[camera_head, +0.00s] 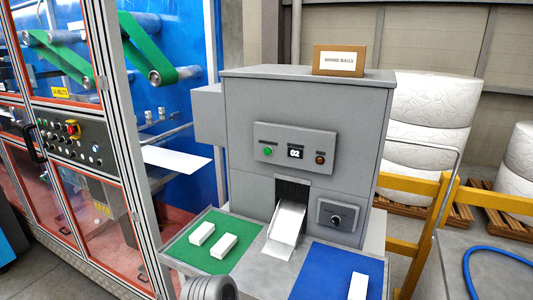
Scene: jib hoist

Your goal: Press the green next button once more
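The green button (268,151) sits at the left of a light grey panel (283,162) on the front of a grey machine (255,110). A round brown-red button (320,158) is at the panel's right end. Labels above them are too small to read. Nothing touches or covers the green button. Neither of my grippers shows; only a grey rounded part, probably of my arm, is at the bottom edge.
A white piece (288,222) lies on the chute below the panel. White blocks lie on a green mat (190,258) at left, and one lies on a blue mat (325,272) at right. A cardboard box (339,60) stands on top. Yellow rails (410,186) stand at right.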

